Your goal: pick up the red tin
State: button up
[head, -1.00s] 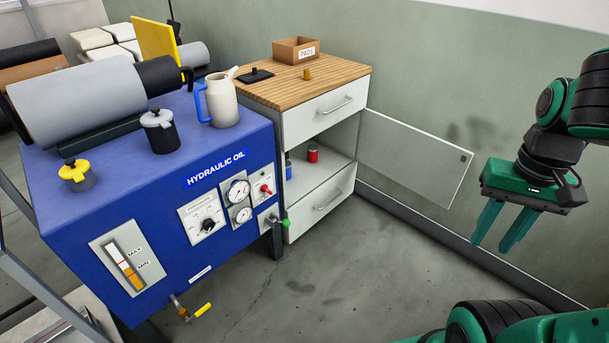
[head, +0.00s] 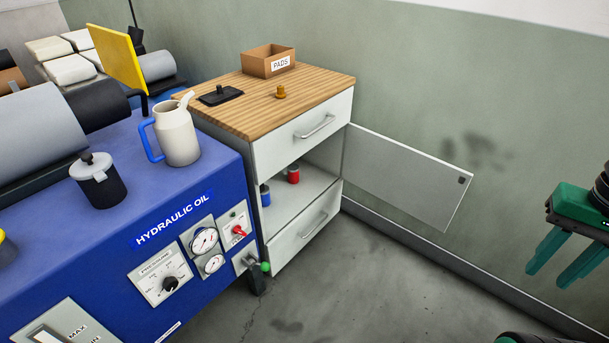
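The red tin (head: 293,174) stands upright on the shelf of the cabinet's open middle compartment. A blue tin (head: 265,195) stands to its left, nearer the hydraulic unit. The compartment's door (head: 408,180) is swung open to the right. My gripper (head: 563,272) is at the far right, well apart from the tin and beyond the door. Its two green fingers point down, spread apart with nothing between them.
The blue hydraulic oil unit (head: 110,262) fills the left, with a green-tipped valve (head: 265,267) sticking out by the cabinet (head: 300,250). On the wooden top are a PADS box (head: 258,64) and a small brass piece (head: 280,92). The floor (head: 370,290) in front is clear.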

aim_at(293, 169)
jog(key=u, duration=0.15)
jog(key=i, duration=1.15)
jog(key=u, duration=0.55)
